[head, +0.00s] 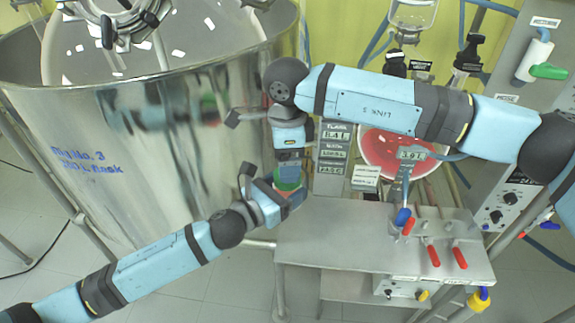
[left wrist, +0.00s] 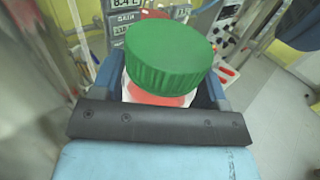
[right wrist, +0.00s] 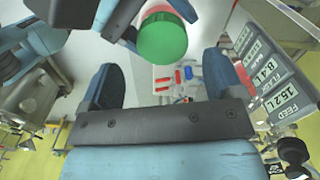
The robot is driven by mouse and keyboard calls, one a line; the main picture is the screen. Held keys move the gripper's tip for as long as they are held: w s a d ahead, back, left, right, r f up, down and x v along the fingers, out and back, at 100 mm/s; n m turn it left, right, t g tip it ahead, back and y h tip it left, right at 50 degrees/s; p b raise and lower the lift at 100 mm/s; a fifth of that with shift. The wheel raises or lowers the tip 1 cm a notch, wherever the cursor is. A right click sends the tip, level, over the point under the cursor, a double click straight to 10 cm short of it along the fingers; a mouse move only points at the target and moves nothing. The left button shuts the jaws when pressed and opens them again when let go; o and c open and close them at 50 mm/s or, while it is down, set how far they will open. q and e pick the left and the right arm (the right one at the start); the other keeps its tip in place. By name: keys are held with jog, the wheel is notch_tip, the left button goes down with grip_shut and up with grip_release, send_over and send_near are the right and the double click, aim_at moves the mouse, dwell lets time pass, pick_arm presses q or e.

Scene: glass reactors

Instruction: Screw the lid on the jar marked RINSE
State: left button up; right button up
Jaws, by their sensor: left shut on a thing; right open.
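A jar with a green lid (head: 288,185) shows small between my two grippers in the head view. In the left wrist view the green lid (left wrist: 170,55) sits on top of the jar (left wrist: 160,99), which has red contents. My left gripper (head: 284,203) is shut on the jar's body. My right gripper (head: 290,166) is open and empty just above the lid, fingers pointing down. The right wrist view shows the lid (right wrist: 163,38) beyond the open fingertips, off to one side. No label on the jar can be read. I cannot tell whether the lid is threaded on.
A large steel tank (head: 150,150) stands close on the left. A steel bench (head: 325,235) with red-handled valves (head: 433,256) is below and right of the jar. A red-filled glass vessel (head: 385,150) and a stack of displays (head: 333,150) stand behind.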

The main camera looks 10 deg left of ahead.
aim_at(287, 190)
jog(key=shift+w+d, duration=0.1)
jog(key=shift+c, duration=0.5)
jog(key=shift+r+n, duration=0.45)
jog(key=shift+n, duration=0.15)
notch_tip(287, 190, up, 3)
jog(key=n, duration=0.5)
jog(key=shift+f, duration=0.2)
jog(key=shift+f, duration=4.05)
